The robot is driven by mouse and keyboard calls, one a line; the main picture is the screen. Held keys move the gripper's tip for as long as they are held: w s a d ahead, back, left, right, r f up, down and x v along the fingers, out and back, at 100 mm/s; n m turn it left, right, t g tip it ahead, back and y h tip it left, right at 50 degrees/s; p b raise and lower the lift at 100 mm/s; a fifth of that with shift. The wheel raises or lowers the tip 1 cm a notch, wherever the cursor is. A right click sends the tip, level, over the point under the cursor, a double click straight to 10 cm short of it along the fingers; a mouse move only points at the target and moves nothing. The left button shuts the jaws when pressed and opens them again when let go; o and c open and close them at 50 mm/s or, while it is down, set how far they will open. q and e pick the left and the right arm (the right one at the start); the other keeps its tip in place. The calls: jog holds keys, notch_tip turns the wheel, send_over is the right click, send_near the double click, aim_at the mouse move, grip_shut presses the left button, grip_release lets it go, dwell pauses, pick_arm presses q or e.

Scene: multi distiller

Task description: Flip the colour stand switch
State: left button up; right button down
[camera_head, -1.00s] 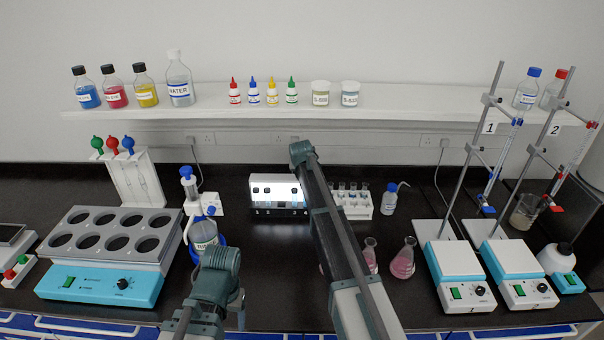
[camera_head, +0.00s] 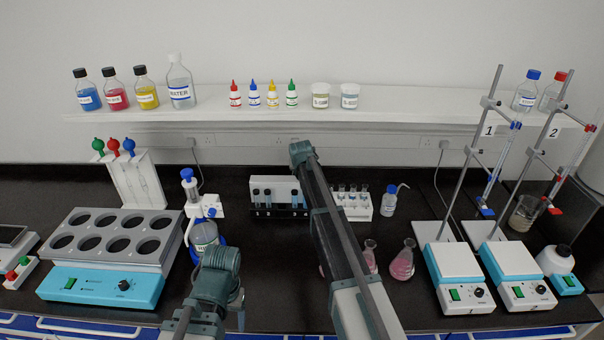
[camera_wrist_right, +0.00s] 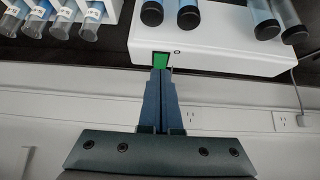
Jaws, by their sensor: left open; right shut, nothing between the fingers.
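The colour stand (camera_head: 276,190) is a white box at the back middle of the bench, holding several tubes in front. Its light panel is dark. In the right wrist view the stand (camera_wrist_right: 215,45) shows its back with a green switch (camera_wrist_right: 161,59). My right gripper (camera_wrist_right: 160,73) is shut and empty, with its fingertips at the switch; I cannot tell whether they touch it. In the head view that gripper is hidden and only its arm shows, reaching past the stand's right side. My left gripper (camera_head: 241,302) is open, low in the head view, well in front of the stand.
A tube rack (camera_head: 356,208) stands right of the stand, close to my right arm. A dispenser bottle (camera_head: 205,235) stands near my left gripper. Pink flasks (camera_head: 402,262) stand right of my right arm. A shelf (camera_head: 420,113) runs along the wall behind.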

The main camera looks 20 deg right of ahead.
jog(key=shift+r, duration=0.15)
jog(key=p+v, duration=1)
jog(key=v, duration=0.3)
jog(key=shift+s+a, duration=0.1)
